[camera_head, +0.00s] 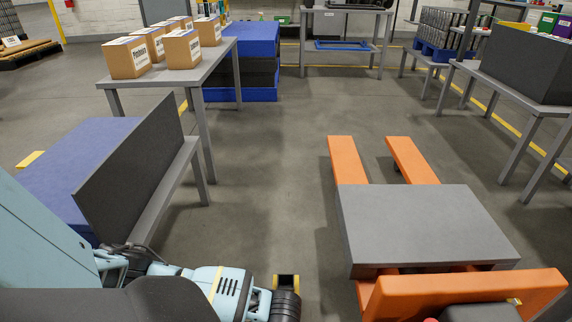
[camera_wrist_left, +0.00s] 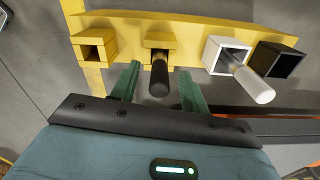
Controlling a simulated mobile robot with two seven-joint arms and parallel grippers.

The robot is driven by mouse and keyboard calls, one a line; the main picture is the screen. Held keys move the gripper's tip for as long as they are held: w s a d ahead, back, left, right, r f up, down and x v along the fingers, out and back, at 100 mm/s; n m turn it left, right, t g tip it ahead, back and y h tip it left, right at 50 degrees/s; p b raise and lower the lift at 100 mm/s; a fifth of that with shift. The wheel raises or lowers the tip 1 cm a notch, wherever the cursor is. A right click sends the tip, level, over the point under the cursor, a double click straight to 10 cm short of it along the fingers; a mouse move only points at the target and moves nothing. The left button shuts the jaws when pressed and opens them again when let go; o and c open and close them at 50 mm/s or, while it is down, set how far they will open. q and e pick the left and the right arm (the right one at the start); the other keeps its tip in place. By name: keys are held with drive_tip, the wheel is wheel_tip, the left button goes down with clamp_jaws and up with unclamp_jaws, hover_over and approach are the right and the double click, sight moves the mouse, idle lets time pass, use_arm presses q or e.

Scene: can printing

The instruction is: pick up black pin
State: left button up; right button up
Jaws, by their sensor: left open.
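The black pin (camera_wrist_left: 159,80) sticks out of a yellow block holder (camera_wrist_left: 158,41) on a yellow rack (camera_wrist_left: 195,27) in the left wrist view. My left gripper (camera_wrist_left: 160,73) is open, with one green finger on each side of the black pin. There appears to be a gap between the pin and each finger. The pin's far end is hidden in the holder. In the head view my left arm shows at the bottom left, but the fingers, the rack and the pin cannot be made out. My right gripper is in neither view.
In the wrist view a white pin (camera_wrist_left: 252,86) juts from a white square holder (camera_wrist_left: 225,50), right of the gripper. An empty-looking black holder (camera_wrist_left: 277,60) and a yellow holder (camera_wrist_left: 97,47) flank the row. The head view shows a grey table (camera_head: 222,57) with cartons and an orange pallet truck (camera_head: 346,160).

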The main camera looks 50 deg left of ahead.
use_arm(q)
wheel_tip(320, 180, down, 3)
drive_tip(key=shift+f+b, duration=0.1)
drive_tip(key=shift+b, duration=0.6)
drive_tip(key=shift+c, duration=0.7)
clamp_jaws()
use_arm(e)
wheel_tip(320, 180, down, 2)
